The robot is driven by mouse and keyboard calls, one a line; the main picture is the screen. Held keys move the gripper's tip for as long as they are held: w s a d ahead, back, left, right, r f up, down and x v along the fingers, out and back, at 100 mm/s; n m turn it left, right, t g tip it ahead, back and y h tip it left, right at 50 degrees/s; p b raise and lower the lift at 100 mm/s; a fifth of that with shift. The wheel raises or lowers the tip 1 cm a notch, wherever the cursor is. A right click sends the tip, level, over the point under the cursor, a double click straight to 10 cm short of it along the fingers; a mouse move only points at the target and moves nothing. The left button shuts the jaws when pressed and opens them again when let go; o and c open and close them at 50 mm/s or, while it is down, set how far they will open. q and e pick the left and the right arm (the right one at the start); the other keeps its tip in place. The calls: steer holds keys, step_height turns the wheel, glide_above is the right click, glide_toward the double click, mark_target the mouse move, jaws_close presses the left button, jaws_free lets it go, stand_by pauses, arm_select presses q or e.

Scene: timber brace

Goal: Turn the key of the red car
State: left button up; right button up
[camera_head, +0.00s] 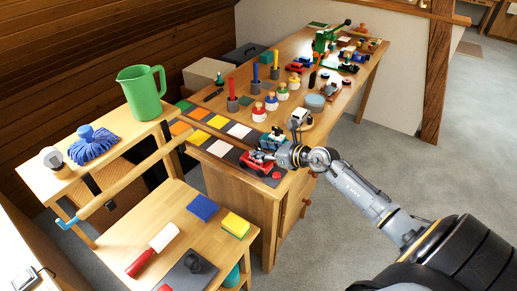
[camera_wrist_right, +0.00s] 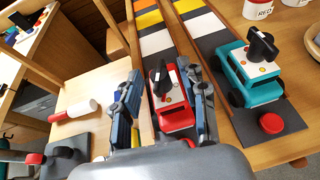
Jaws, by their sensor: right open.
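The red car (camera_wrist_right: 172,119) sits on a dark strip at the near end of the workbench. A black key (camera_wrist_right: 158,82) stands upright on its top. In the head view the red car (camera_head: 257,164) is partly hidden by my right gripper (camera_head: 273,156). In the right wrist view, my right gripper (camera_wrist_right: 163,88) is open, with one finger on each side of the red car and its key. I cannot tell whether either finger touches. My left gripper is not in view.
A teal car (camera_wrist_right: 252,78) with its own black key (camera_wrist_right: 262,46) stands close on the right, beside a red button (camera_wrist_right: 271,123). A lower table (camera_head: 166,225) holds a red-handled tool, sponges and a dark board.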

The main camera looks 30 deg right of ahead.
steer(key=shift+x, duration=0.9)
steer(key=shift+c, duration=0.3)
